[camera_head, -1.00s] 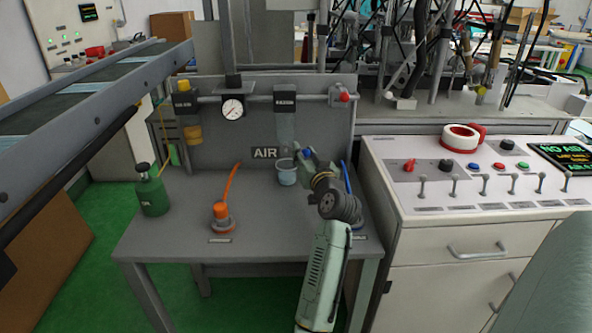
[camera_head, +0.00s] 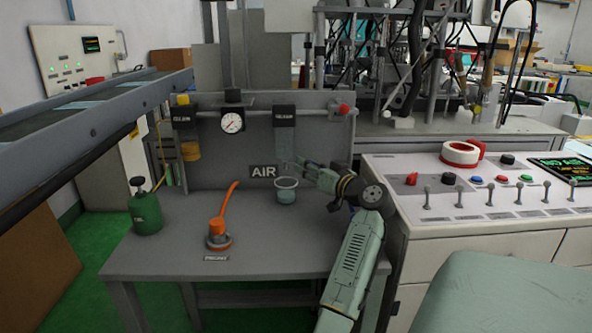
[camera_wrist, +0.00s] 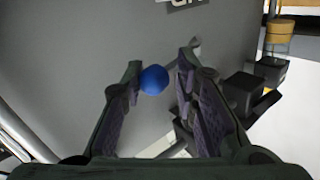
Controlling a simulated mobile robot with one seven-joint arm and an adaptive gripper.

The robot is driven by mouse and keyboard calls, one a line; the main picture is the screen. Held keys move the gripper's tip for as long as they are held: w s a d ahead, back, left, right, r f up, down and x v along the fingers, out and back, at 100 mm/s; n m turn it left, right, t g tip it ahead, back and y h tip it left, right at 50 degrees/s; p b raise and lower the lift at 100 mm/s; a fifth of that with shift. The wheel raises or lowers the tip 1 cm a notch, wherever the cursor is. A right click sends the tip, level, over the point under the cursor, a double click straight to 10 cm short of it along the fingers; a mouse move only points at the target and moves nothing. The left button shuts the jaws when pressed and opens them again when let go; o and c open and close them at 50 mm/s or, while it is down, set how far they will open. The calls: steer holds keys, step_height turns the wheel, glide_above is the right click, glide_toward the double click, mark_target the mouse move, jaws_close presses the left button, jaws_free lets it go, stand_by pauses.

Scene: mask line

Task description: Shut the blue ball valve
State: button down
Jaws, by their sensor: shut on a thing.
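A round blue knob (camera_wrist: 153,80) sits between the fingertips of my gripper (camera_wrist: 160,80) in the wrist view. The left finger is against it; a gap seems to show on its right. The jaws are shut on this knob. In the head view my gripper (camera_head: 298,166) reaches left in front of the grey back panel, near the AIR sign. No blue knob can be made out at the jaws there. The valve body under the knob is hidden in both views. A small blue patch (camera_head: 352,206) shows below my wrist.
An orange-handled valve (camera_head: 218,232) stands on the grey table (camera_head: 170,255). A clear cup (camera_head: 286,191) is just below my gripper. A green can (camera_head: 145,208) is at the left, a white console (camera_head: 480,225) at the right. Pipework with a gauge (camera_head: 232,122) runs above.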

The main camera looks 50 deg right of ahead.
steer(key=shift+d+r, duration=0.1)
steer(key=c, duration=1.4)
jaws_free()
steer(key=shift+w, duration=0.1)
